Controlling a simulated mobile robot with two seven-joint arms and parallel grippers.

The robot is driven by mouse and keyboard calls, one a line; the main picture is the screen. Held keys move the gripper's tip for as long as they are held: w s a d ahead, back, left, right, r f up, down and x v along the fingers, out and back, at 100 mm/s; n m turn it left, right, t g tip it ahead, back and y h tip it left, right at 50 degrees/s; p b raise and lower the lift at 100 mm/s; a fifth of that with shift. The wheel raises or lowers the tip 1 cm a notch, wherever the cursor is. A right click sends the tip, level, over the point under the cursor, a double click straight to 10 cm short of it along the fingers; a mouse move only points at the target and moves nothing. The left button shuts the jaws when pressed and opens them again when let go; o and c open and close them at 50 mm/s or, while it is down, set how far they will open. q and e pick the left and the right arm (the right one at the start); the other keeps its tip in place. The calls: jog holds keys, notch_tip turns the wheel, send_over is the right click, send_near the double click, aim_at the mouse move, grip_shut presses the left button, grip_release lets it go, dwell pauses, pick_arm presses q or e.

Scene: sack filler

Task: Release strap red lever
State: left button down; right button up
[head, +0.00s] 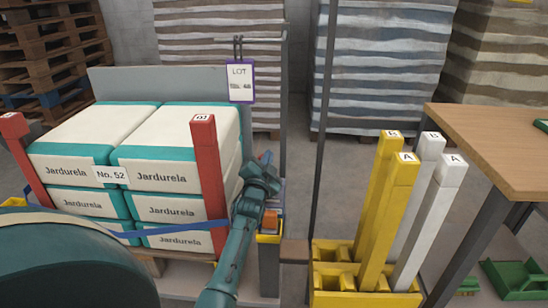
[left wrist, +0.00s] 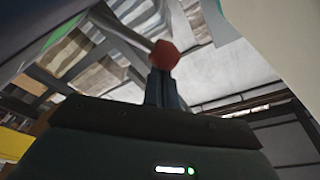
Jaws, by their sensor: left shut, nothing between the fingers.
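The red lever's knob (left wrist: 165,54) sits at the end of a grey rod in the left wrist view. My left gripper (left wrist: 161,82) is shut and empty, its fingertips right at the underside of the knob; whether they touch it I cannot tell. In the head view the left gripper (head: 267,158) is beside the right side of the stack, and the lever is hidden there. A blue strap (head: 170,228) runs low across the stack front, its right end passing behind my arm. My right gripper is not in view.
White-and-teal sacks (head: 160,178) are stacked between red posts (head: 203,170). A LOT tag (head: 240,82) hangs behind. A yellow rack (head: 335,285) holds yellow and white posts to the right. A wooden table (head: 500,150) stands farther right.

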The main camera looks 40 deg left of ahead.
pick_arm(q)
jog(key=shift+s+a+f+n+y, duration=0.25)
jog(key=shift+a+n, duration=0.2)
jog(key=shift+n, duration=0.4)
jog(key=shift+s+a+f+n+y, duration=0.15)
jog(key=shift+s+a+n, duration=0.2)
jog(key=shift+n, duration=0.5)
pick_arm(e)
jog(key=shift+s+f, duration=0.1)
pick_arm(q)
jog(key=shift+a, duration=0.1)
